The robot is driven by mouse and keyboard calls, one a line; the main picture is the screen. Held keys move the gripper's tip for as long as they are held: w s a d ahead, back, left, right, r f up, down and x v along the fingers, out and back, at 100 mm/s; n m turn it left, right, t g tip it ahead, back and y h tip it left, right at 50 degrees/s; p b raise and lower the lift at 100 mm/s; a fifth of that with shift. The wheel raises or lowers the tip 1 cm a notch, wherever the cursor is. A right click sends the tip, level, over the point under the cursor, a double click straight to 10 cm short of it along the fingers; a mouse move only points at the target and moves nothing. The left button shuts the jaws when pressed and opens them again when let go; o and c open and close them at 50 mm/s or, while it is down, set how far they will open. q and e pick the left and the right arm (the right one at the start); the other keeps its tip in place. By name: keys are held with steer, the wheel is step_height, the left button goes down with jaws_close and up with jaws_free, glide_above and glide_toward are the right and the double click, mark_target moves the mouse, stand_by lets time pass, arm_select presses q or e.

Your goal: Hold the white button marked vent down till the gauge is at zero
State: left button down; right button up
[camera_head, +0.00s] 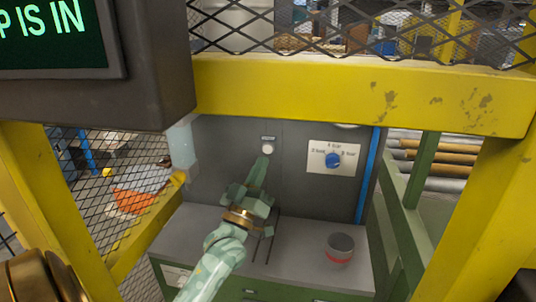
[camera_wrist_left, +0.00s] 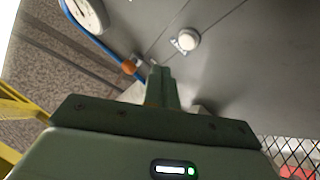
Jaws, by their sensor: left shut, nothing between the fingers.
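The white button (camera_head: 268,149) sits on the grey back panel under a small label too small to read. It also shows in the left wrist view (camera_wrist_left: 187,40). My left gripper (camera_head: 263,163) is shut and empty, its fingertips just below the button in the head view. In the left wrist view the closed fingers (camera_wrist_left: 159,72) show apart from the button, below and left of it. The gauge (camera_head: 346,126) is almost all hidden behind the yellow beam. Part of its round face shows in the left wrist view (camera_wrist_left: 90,13), but I cannot read it. My right gripper is not in view.
A blue knob (camera_head: 333,161) on a white plate is right of the button. A blue pipe (camera_head: 366,175) runs down the panel's right side. A grey cup with a red band (camera_head: 339,248) stands on the bench. A yellow beam (camera_head: 350,95) crosses above the opening.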

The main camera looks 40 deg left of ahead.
mark_target(268, 149)
arm_select(q)
steer(key=w+a, duration=0.2)
steer(key=w, duration=0.1)
steer(key=shift+w, duration=0.2)
stand_by(0.8)
stand_by(1.0)
steer(key=shift+w+a, duration=0.15)
steer(key=shift+w, duration=0.2)
steer(key=shift+w+a, duration=0.15)
steer(key=shift+w, duration=0.15)
stand_by(2.6)
steer(key=shift+s+r, duration=0.1)
stand_by(0.5)
steer(key=shift+s+d+p, duration=0.35)
steer(key=shift+s+p, duration=0.1)
steer(key=shift+s, duration=0.15)
